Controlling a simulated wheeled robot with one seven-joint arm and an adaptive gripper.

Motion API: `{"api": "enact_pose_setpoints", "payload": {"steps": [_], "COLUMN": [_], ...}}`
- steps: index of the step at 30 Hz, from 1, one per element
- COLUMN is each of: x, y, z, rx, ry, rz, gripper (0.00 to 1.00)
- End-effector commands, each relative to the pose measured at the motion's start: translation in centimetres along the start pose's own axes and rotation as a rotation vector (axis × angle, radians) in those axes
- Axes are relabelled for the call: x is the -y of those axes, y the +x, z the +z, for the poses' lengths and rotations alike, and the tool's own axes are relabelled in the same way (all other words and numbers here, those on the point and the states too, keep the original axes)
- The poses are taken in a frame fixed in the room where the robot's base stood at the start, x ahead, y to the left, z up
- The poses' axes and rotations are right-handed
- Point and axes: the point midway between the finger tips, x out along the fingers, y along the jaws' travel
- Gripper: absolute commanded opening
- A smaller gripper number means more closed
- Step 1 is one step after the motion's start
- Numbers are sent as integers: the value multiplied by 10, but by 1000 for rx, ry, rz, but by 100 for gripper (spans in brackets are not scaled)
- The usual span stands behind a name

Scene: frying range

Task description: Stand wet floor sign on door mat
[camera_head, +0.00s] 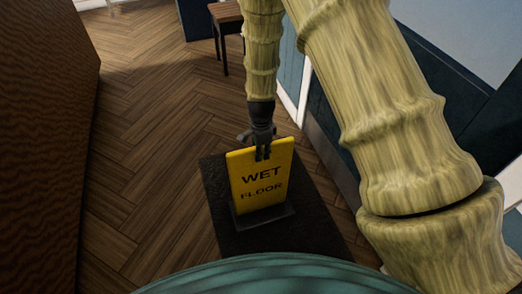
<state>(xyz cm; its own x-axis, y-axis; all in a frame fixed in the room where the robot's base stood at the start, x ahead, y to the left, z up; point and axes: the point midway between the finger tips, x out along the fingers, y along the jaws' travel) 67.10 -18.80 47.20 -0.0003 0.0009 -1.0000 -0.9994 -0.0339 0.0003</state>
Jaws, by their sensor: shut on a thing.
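The yellow wet floor sign (259,190) is upright in the middle of the head view, its "WET FLOOR" lettering facing me. Its dark base (264,218) appears over the dark door mat (222,214). I cannot tell whether the base touches the mat or is slightly above it. My gripper (262,155) points down and is shut on the sign's top edge. The fingers cover a small part of that edge.
A brown wooden panel or cabinet (45,130) stands along the left. A small wooden-topped table or stool (227,14) is at the back. A dark blue wall runs along the right. The herringbone wood floor (150,130) left of the mat is clear.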

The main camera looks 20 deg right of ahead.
Motion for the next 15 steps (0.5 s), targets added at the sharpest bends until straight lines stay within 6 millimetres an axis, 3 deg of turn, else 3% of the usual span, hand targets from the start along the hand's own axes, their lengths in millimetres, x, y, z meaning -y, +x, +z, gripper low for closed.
{"api": "enact_pose_setpoints", "payload": {"steps": [5,6,9,15], "x": [1,0,0,0], "y": [0,2,2,2], "z": [0,0,0,0], "rx": [0,0,0,0], "ry": [0,0,0,0], "rz": [-1,0,0,1], "gripper": [0,27,43,43]}}
